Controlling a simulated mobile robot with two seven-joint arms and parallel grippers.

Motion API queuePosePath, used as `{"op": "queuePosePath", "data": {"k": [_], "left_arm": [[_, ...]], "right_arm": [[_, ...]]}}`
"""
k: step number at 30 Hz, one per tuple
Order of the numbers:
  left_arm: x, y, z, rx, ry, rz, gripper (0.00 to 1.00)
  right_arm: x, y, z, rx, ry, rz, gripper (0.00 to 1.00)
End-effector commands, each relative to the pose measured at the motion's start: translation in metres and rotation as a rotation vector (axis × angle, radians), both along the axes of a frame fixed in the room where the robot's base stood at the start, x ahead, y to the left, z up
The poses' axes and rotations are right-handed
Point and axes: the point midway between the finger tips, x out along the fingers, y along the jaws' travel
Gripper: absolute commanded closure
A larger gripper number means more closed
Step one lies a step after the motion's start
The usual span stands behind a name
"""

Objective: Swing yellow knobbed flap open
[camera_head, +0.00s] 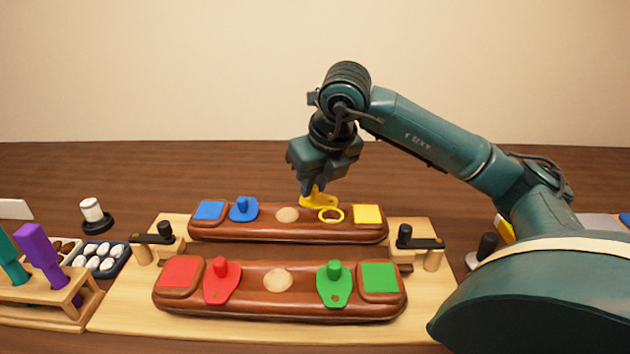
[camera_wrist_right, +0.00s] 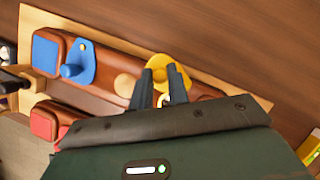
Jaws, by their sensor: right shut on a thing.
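The yellow knobbed flap (camera_head: 322,201) is on the rear brown padded piece (camera_head: 270,232), beside the yellow square (camera_head: 367,214). It lies towards the back edge, and a yellow ring (camera_head: 331,215) shows in front of it. My right gripper (camera_head: 312,192) reaches down from above and is shut on the flap's knob, which its fingers mostly hide. In the right wrist view, the yellow flap (camera_wrist_right: 172,68) shows at and beyond the fingertips (camera_wrist_right: 161,75). My left gripper is in neither view.
The blue flap (camera_head: 244,210) is on the same piece. The front padded piece carries a red flap (camera_head: 221,283) and a green flap (camera_head: 335,286). Black-topped clamps (camera_head: 152,239) (camera_head: 420,242) stand at both sides. A tool rack (camera_head: 50,302) and a tray of white pieces (camera_head: 100,258) are at left.

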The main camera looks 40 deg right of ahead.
Motion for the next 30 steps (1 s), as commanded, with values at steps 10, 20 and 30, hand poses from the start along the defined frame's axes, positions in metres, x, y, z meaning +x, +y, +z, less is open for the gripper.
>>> {"op": "queuePosePath", "data": {"k": [10,20,30], "left_arm": [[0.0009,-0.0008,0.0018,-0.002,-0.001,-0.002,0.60],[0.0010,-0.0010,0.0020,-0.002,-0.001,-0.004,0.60],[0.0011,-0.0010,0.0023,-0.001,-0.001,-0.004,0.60]], "right_arm": [[0.0017,-0.0016,0.0002,0.000,0.000,-0.074,1.00],[0.0018,-0.0019,0.0002,0.000,0.000,-0.077,1.00],[0.0016,-0.0018,0.0001,0.000,0.000,-0.076,0.62]]}}
